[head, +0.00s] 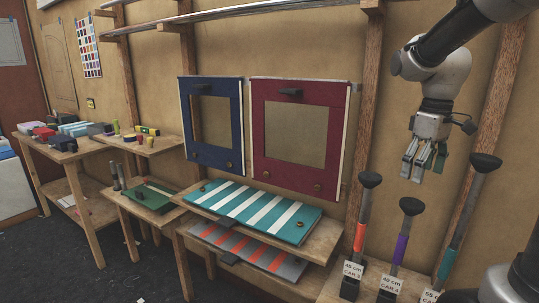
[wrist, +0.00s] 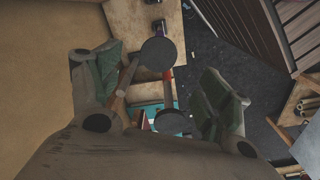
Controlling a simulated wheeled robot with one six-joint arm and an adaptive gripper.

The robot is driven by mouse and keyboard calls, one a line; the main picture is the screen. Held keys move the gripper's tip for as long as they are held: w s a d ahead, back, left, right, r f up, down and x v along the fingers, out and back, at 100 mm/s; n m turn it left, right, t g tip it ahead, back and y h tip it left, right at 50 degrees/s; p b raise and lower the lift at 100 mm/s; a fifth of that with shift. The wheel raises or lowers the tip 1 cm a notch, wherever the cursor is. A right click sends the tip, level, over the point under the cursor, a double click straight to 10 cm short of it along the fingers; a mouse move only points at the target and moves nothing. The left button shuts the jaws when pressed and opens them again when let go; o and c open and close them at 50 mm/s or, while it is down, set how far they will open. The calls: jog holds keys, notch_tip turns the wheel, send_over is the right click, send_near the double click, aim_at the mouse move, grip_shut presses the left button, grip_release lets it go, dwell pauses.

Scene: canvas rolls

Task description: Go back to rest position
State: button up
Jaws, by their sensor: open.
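My gripper (head: 424,160) hangs at the right in the head view, fingers pointing down, open and empty.
Tools with orange (head: 360,238), purple (head: 400,249) and teal (head: 455,249) grips stand upright at lower right. Striped teal (head: 253,208) and orange-grey (head: 245,250) canvases lie on shelves. Blue (head: 212,122) and maroon (head: 300,137) frames hang on the wall. Dark floor is open at lower left.

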jog(key=s+a+m+t, duration=0.3)
jog(key=s+m+t, duration=0.1)
jog(key=s, duration=1.2)
jog(key=shift+a+m, duration=0.15)
jog(key=shift+m, duration=0.65)
